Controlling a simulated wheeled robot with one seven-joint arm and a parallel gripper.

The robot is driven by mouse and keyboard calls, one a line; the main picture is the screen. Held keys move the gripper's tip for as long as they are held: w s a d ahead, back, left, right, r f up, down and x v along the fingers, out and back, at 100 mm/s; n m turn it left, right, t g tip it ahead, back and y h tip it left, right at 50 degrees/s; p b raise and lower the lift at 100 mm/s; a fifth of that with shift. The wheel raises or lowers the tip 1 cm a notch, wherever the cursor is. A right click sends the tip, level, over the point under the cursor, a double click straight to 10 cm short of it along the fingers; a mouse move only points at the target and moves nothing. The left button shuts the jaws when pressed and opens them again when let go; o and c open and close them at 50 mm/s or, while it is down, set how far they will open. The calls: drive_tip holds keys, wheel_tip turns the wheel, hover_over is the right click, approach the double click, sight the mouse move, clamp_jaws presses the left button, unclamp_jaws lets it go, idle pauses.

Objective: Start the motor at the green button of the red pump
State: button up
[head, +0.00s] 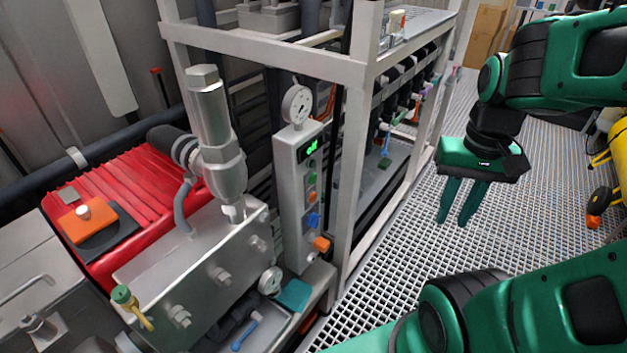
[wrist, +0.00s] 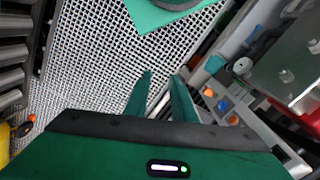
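The red pump (head: 150,205) with its ribbed motor housing stands at the left in the head view, behind a grey metal block. A narrow grey control panel (head: 291,200) with a lit green display stands to its right. A small green button (head: 311,179) appears below the display, above an orange-red one and a blue one (head: 313,220). The panel's blue button also shows in the wrist view (wrist: 222,104); the green one is hard to make out there. My gripper (head: 454,215) is open and empty, pointing down over the grating, well right of the panel.
A grey frame (head: 355,150) with hoses and valves rises beside the panel. An orange knob (head: 321,244) sticks out low on the panel. A pressure gauge (head: 297,104) sits on top. The grated floor (head: 410,240) between gripper and frame is clear. A yellow thing (head: 617,150) stands far right.

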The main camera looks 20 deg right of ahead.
clamp_jaws()
idle(1.5)
